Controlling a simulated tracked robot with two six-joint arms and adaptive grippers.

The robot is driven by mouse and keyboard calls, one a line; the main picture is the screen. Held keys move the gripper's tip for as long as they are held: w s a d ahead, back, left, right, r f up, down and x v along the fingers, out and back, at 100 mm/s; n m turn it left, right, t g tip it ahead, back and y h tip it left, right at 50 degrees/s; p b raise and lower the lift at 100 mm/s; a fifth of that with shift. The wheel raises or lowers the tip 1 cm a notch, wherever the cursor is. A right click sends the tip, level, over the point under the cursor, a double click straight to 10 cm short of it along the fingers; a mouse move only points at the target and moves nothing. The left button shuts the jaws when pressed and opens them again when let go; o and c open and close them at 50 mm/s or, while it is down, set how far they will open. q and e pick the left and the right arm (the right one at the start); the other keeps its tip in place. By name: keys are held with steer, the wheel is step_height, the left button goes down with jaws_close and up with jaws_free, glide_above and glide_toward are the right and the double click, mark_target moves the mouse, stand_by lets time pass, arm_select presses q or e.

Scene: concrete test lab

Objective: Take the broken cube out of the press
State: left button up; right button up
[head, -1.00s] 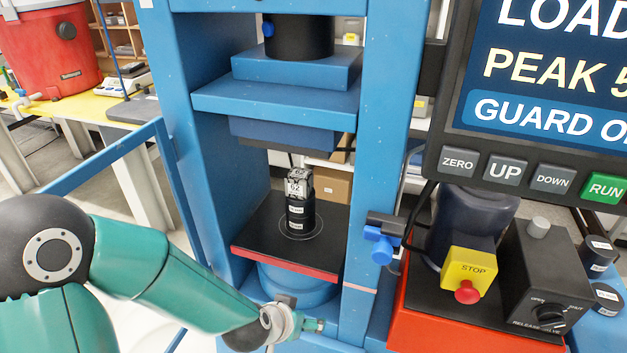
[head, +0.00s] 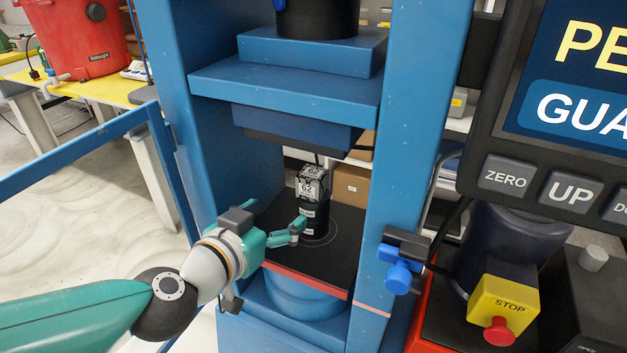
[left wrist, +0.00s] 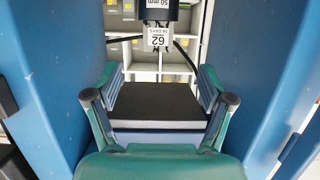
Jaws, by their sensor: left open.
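The cube (head: 313,181) is small, grey and dark-marked, with a "62" label. It sits on a black cylindrical block (head: 314,217) on the black lower plate (head: 335,255) of the blue press, with a gap below the upper block (head: 290,128). My left gripper (head: 278,212) is open and empty, at the press opening just left of the block. One finger appears close to the block; contact cannot be told. In the left wrist view the cube (left wrist: 158,40) shows beyond the spread fingers (left wrist: 159,76), at the top. My right gripper is not in view.
Blue press columns (head: 415,150) flank the opening. A blue knob (head: 398,275) juts from the right column. A yellow stop box (head: 503,305) and a display panel (head: 530,120) stand at right. A blue rail (head: 70,155) runs at left.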

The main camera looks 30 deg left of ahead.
mark_target(307, 190)
arm_select(q)
steer(key=p+x, duration=0.6)
steer(key=x, duration=0.2)
steer(key=shift+w+d, duration=0.15)
steer(key=shift+w+f+p, duration=0.3)
steer(key=shift+w, duration=0.85)
steer(key=p+x, duration=0.1)
steer(key=x, duration=0.3)
steer(key=shift+w+r+p, duration=0.15)
steer(key=shift+p, duration=0.2)
steer(key=c, duration=1.3)
steer(key=shift+c, duration=0.9)
